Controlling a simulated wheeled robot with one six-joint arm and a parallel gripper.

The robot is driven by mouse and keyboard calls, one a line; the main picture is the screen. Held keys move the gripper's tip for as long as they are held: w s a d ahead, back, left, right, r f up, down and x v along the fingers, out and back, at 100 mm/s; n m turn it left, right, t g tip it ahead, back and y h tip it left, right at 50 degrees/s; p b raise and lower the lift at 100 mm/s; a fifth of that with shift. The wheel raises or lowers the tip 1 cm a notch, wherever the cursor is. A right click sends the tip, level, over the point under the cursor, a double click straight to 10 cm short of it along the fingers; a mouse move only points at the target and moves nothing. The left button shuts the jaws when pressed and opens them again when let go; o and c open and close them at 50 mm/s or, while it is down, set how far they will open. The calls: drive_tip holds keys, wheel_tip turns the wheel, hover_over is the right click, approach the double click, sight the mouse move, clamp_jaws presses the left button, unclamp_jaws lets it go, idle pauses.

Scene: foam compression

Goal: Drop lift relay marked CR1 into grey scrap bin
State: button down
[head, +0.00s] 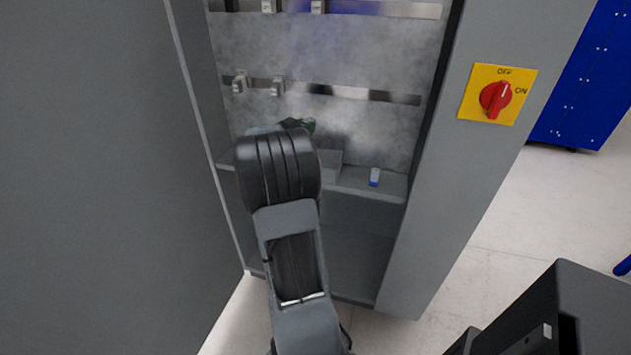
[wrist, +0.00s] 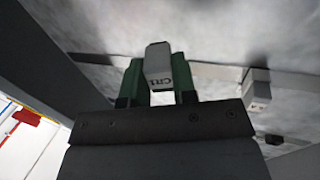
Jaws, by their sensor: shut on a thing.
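The light grey relay (wrist: 158,62) is between the green fingers of my gripper (wrist: 158,82) in the wrist view, with small lettering on its face that looks like CR1. My gripper is shut on it, in front of the cabinet's back panel. In the head view my arm hides the relay, and only a bit of green finger (head: 309,126) shows. A grey box-like shape (head: 331,164), perhaps the grey scrap bin, stands on the cabinet ledge, partly hidden behind my arm.
Other relays (head: 240,83) sit on the middle rail (head: 345,91), and more on the top rail (head: 380,8). A small blue-and-white item (head: 374,177) stands on the ledge (head: 393,187) at right. Cabinet side walls close in left and right; a red switch (head: 495,97) is on the right one.

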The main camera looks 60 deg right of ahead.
drive_tip(key=s+d+f+m+g+b, duration=0.1)
drive_tip(key=s+d+f+b, duration=0.2)
drive_tip(key=f+b, duration=0.3)
drive_tip(key=shift+s+g+b, duration=0.25)
drive_tip(key=shift+g+b, duration=0.05)
drive_tip(key=shift+b, duration=0.35)
drive_tip(key=shift+r, duration=0.1)
drive_tip(key=c, duration=0.8)
unclamp_jaws()
drive_tip(key=shift+c, duration=0.2)
drive_tip(key=w+a+p, duration=0.1)
drive_tip(key=a+p, duration=0.1)
drive_tip(key=a, duration=1.1)
drive_tip(key=shift+w+a, duration=0.25)
drive_tip(key=shift+a, duration=0.15)
drive_tip(key=shift+w, duration=0.1)
